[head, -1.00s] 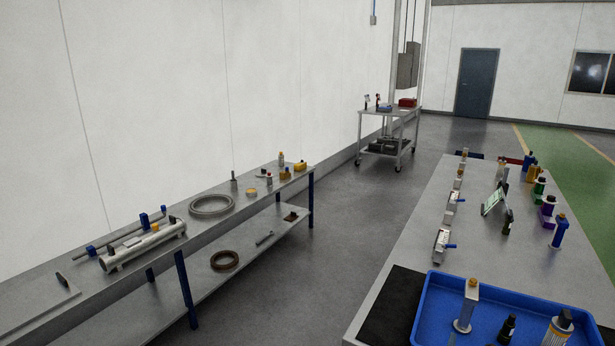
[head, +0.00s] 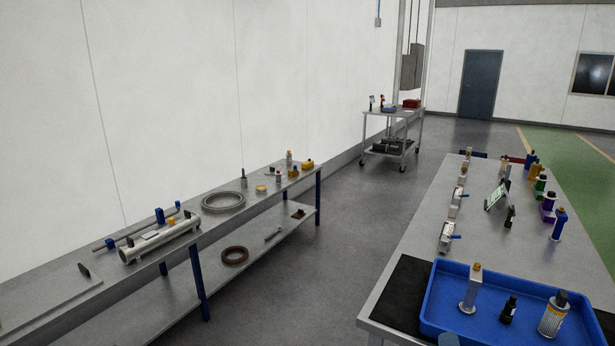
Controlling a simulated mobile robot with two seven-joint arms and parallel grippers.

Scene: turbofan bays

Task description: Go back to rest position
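Neither of my grippers shows clearly in the head view. A small grey-blue rounded shape at the bottom edge, in front of the blue tray (head: 432,318), may be part of me, but I cannot tell. The tray stands on the near end of the right-hand table (head: 385,325). In it are an upright metal fitting with an orange top (head: 470,290), a small black bottle (head: 508,311) and a grey canister with a dark cap (head: 553,316).
A long two-level bench (head: 110,288) runs along the left wall, holding a metal cylinder (head: 160,240) and a ring (head: 224,202). A wheeled cart (head: 392,116) stands at the back. Bare floor (head: 335,240) lies between bench and table. A black mat (head: 402,292) lies beside the tray.

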